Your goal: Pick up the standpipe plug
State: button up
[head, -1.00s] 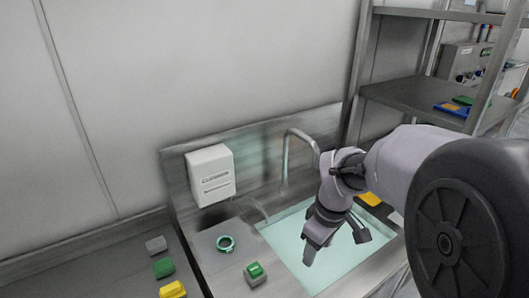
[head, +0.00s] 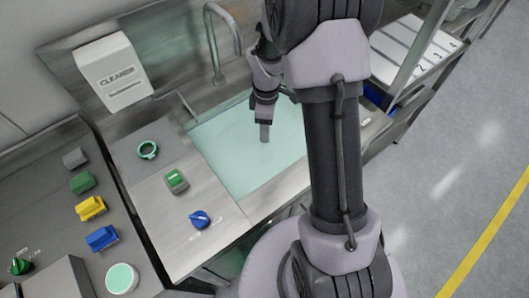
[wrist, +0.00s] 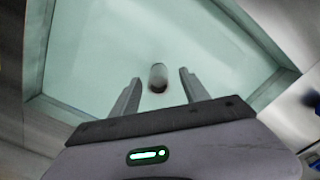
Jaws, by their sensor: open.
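The standpipe plug, a short grey cylinder with a darker end (wrist: 158,76), shows in the wrist view against the pale green sink basin. It appears between and just beyond the fingertips of my gripper (wrist: 159,80). The two fingers are apart, with a visible gap on each side of the plug, and hold nothing. In the head view my gripper (head: 264,128) points down over the basin (head: 225,150). There the plug cannot be told apart from the gripper. How far the fingertips are above the plug is unclear.
A tap (head: 218,40) arches behind the basin, near my arm. A white box labelled cleaner (head: 112,72) is on the splashback. A green ring (head: 148,150), a green switch (head: 176,181) and a blue knob (head: 200,219) sit on the counter to the left.

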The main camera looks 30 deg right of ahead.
jog(key=f+b, duration=0.2)
jog(key=f, duration=0.3)
jog(key=shift+w+b, duration=0.2)
jog(key=shift+b, duration=0.2)
grip_shut()
dwell(0.9)
